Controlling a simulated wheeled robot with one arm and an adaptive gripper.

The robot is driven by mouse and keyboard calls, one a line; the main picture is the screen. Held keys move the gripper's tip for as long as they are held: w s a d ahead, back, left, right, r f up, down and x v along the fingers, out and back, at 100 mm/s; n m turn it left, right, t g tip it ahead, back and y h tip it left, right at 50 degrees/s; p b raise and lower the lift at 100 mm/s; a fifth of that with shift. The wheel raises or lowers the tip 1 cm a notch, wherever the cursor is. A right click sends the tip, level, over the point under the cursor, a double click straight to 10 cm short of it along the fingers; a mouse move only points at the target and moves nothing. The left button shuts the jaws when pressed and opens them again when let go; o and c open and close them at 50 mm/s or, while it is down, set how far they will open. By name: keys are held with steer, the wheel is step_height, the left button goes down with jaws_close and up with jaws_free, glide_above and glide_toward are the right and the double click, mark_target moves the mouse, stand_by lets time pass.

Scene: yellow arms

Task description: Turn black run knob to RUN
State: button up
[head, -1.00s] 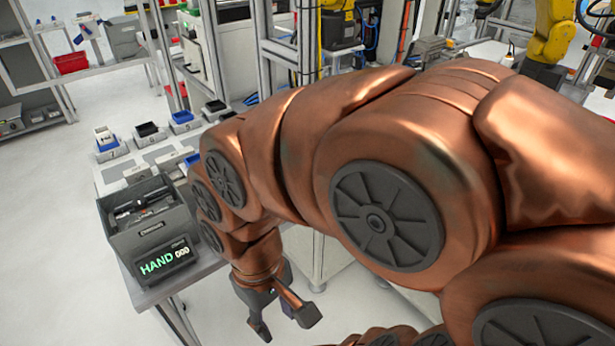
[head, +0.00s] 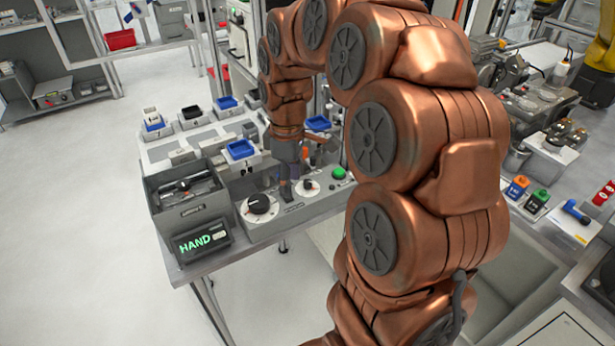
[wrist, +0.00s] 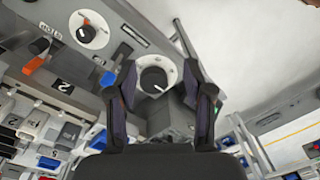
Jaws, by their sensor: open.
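A large black knob (head: 259,203) with a white pointer line sits on a white dial at the left of the grey control panel (head: 270,228). In the wrist view this knob (wrist: 154,79) shows between my fingertips. My gripper (wrist: 160,88) is open and empty, pointing down over the panel; I cannot tell its height above the knob. A smaller black knob (head: 308,186) on a white dial stands further right. The dial lettering is too small to read.
A display (head: 202,240) reading HAND stands left of the panel, before a grey open box (head: 190,205). A green button (head: 338,173) is at the panel's right. Blue bins (head: 240,149) stand behind. In the wrist view an orange lever (wrist: 35,65) lies left.

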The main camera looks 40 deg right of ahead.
steer(key=n, duration=0.2)
glide_above(308, 181)
step_height(308, 181, down, 2)
steer(key=shift+f+p, duration=0.1)
steer(key=shift+p, duration=0.25)
steer(key=shift+f+p, duration=1.3)
steer(key=shift+f, duration=2.55)
jaws_close()
